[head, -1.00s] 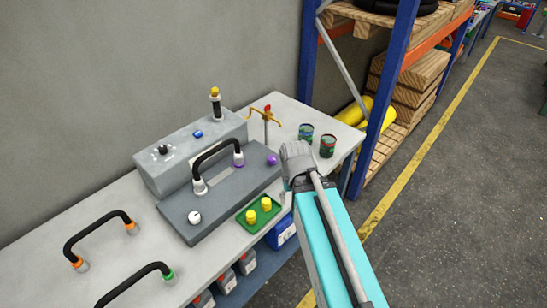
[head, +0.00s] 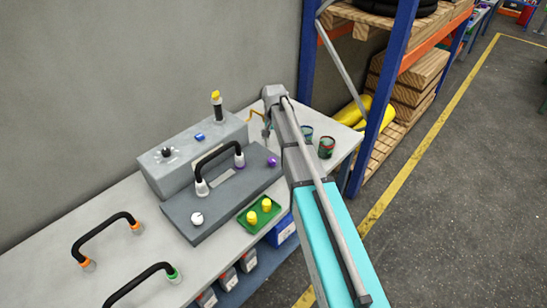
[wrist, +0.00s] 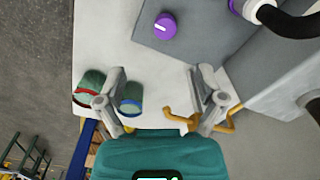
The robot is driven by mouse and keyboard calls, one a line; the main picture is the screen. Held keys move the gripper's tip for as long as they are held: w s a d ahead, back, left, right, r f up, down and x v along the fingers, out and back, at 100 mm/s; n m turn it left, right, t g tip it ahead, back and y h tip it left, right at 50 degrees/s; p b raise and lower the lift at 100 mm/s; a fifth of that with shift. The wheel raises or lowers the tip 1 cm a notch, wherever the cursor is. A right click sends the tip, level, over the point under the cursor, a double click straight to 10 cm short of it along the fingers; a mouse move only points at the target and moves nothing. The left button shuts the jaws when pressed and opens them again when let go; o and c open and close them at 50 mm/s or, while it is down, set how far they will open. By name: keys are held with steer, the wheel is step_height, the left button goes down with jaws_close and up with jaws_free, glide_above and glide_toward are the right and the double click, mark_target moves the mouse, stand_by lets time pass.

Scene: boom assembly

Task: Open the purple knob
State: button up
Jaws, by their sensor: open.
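The purple knob (head: 272,160) sits on the right end of the dark grey panel (head: 215,213) on the table. In the wrist view the purple knob (wrist: 165,26) is a round cap with a white mark on top, beyond the fingertips and apart from them. My gripper (wrist: 157,75) is open and empty, with its two fingers spread wide.
Two cans (head: 326,147) stand at the table's right end; in the wrist view they lie beside my left finger. A yellow-brown tap (wrist: 180,118) is near my right finger. A black handle (head: 222,153) with a purple collar stands left of the knob. A green tray (head: 247,227) holds yellow pieces.

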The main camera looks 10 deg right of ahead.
mark_target(272, 160)
steer(key=shift+w+r, duration=0.15)
steer(key=shift+w, duration=0.75)
step_height(272, 160, down, 14)
steer(key=b, duration=1.3)
steer(key=shift+w+b, duration=0.1)
steer(key=shift+b, duration=0.25)
steer(key=shift+r, duration=0.1)
steer(key=c, duration=1.2)
steer(key=shift+o, duration=0.2)
